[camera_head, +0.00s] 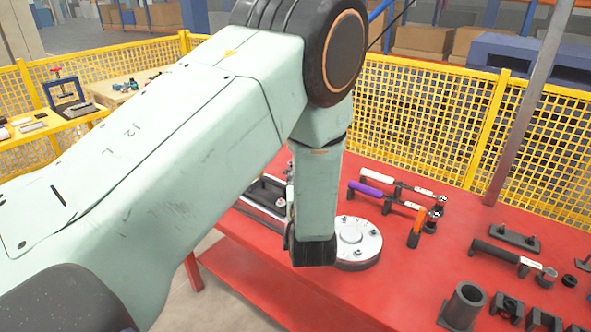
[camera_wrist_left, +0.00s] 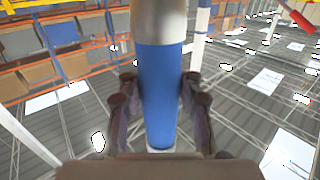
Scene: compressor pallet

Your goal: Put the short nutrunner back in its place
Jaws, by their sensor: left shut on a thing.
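My left gripper (camera_wrist_left: 160,92) is shut on a blue cylinder with a metal upper part, which looks like the short nutrunner (camera_wrist_left: 160,75). It runs lengthwise between the two dark fingers in the left wrist view. In the head view my left arm crosses from the left and ends in front of the red table; its gripper and the held tool are hidden there. My right gripper is not in view. I cannot tell which spot on the table is the nutrunner's place.
The red table (camera_head: 420,275) holds a purple-handled tool (camera_head: 375,191), a white-handled tool (camera_head: 376,177), an orange-handled tool (camera_head: 416,230), a black-handled tool (camera_head: 495,251), a grey cylinder (camera_head: 464,305) and a round metal flange (camera_head: 358,240) near my arm. A yellow mesh fence (camera_head: 420,120) stands behind.

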